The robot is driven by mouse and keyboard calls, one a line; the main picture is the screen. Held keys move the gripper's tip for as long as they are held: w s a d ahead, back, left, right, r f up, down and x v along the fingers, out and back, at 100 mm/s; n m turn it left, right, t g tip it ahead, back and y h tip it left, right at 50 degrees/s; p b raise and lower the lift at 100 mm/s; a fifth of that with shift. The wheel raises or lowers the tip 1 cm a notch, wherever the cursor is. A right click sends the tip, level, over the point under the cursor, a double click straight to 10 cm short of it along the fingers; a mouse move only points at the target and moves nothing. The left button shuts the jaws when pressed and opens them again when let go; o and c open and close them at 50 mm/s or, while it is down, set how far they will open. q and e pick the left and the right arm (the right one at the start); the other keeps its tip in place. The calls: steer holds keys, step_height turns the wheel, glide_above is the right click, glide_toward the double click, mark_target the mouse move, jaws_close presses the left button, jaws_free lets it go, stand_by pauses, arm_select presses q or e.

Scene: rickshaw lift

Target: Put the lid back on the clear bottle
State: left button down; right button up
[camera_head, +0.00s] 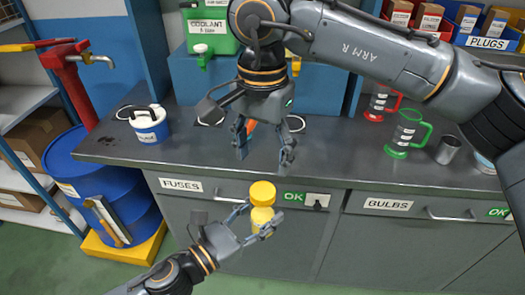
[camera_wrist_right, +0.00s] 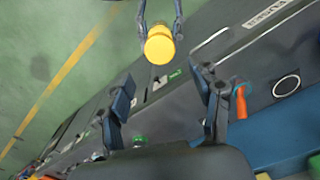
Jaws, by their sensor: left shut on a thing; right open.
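My left gripper (camera_head: 252,222) is shut on a bottle (camera_head: 262,219) with a yellow body. It holds the bottle upright in front of the drawer fronts, below the counter edge. A wide yellow lid (camera_head: 262,192) sits on top of the bottle; I cannot tell whether it is fastened. In the right wrist view the lid (camera_wrist_right: 160,45) shows from above, between the left gripper's fingers, and hides most of the bottle. My right gripper (camera_head: 265,150) is open and empty, fingers pointing down above the lid and apart from it. Its two fingers also show in the right wrist view (camera_wrist_right: 165,105).
The grey counter (camera_head: 330,150) holds a white-and-blue tub (camera_head: 150,124) at left, and green (camera_head: 406,134) and red (camera_head: 381,102) measuring jugs and a metal cup (camera_head: 447,150) at right. An orange object (camera_wrist_right: 240,100) lies behind my right gripper. A blue drum (camera_head: 105,185) stands left.

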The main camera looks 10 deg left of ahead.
mark_target(262, 190)
steer(key=shift+f, duration=4)
